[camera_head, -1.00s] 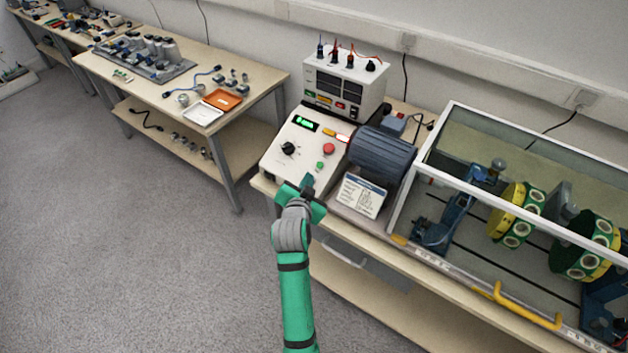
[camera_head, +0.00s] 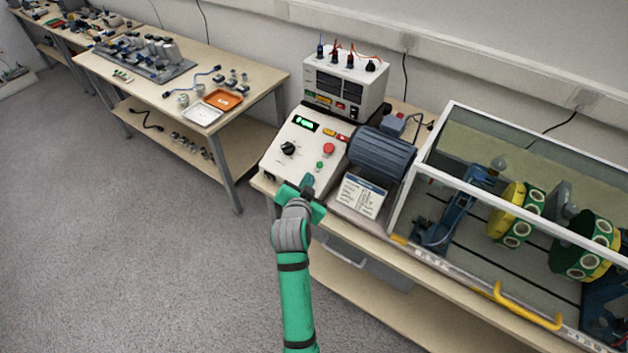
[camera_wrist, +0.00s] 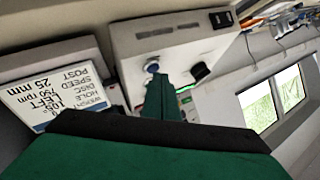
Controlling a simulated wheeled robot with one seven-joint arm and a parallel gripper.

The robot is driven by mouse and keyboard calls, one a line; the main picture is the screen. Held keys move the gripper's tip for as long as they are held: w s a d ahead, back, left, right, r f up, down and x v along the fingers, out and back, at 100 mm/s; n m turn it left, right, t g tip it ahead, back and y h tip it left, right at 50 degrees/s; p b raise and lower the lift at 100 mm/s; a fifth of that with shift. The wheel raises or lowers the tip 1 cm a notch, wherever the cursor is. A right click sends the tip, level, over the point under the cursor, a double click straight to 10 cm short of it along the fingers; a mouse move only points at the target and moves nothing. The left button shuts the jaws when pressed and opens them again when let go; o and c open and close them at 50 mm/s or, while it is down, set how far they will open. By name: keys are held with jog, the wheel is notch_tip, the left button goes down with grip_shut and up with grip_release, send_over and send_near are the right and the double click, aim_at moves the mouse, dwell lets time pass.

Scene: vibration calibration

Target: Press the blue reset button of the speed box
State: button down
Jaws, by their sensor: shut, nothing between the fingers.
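The speed box (camera_head: 277,160) is a pale box with a sloped panel on the bench. It carries a lit green display (camera_head: 305,124), a black knob (camera_head: 288,148), a red button (camera_head: 329,148) and a small green button (camera_head: 320,165). My gripper (camera_head: 308,181) is shut and empty at the panel's lower front edge. In the wrist view, the blue button (camera_wrist: 151,65) shows on the box face just beyond my dark green fingertips (camera_wrist: 160,80). I cannot tell whether they touch it.
A printed card (camera_head: 360,196) lies right of my gripper, in front of a blue-grey motor (camera_head: 382,152). A meter unit (camera_head: 345,83) stands behind the box. A framed clear enclosure (camera_head: 450,172) with yellow-green discs fills the right. Open floor (camera_head: 120,250) lies left.

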jog(key=shift+s+a+r, duration=0.1)
jog(key=shift+s+r, duration=0.05)
jog(key=shift+r, duration=0.3)
jog(key=shift+s+a+r, duration=0.25)
jog(key=shift+s+r, duration=0.05)
jog(key=shift+r, duration=0.45)
jog(key=shift+s+a+r, duration=0.2)
jog(key=shift+s+r, duration=0.05)
jog(key=shift+r, duration=0.5)
jog(key=shift+s+a+r, duration=0.25)
jog(key=shift+s+r, duration=0.05)
jog(key=shift+r, duration=0.45)
